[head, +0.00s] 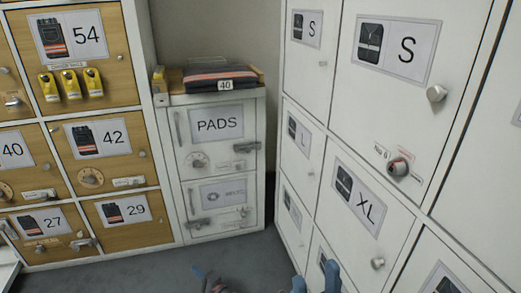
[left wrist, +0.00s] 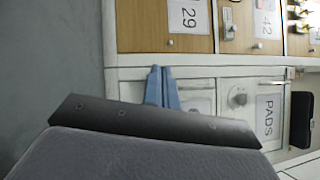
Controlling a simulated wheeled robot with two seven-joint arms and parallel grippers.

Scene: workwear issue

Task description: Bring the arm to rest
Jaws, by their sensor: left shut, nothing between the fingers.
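My right gripper (head: 315,279) is at the bottom edge of the head view, in front of the white lockers. Its two blue fingers stand apart with nothing seen between them; the rest of it is cut off.
A white PADS cabinet (head: 217,163) stands in the corner, with folded dark workwear (head: 211,77) labelled 40 on top. Wooden numbered lockers (head: 107,165) stand left, with yellow items by 54. White size lockers (head: 390,128) with knobs stand right. Grey floor (head: 150,272) is open between them.

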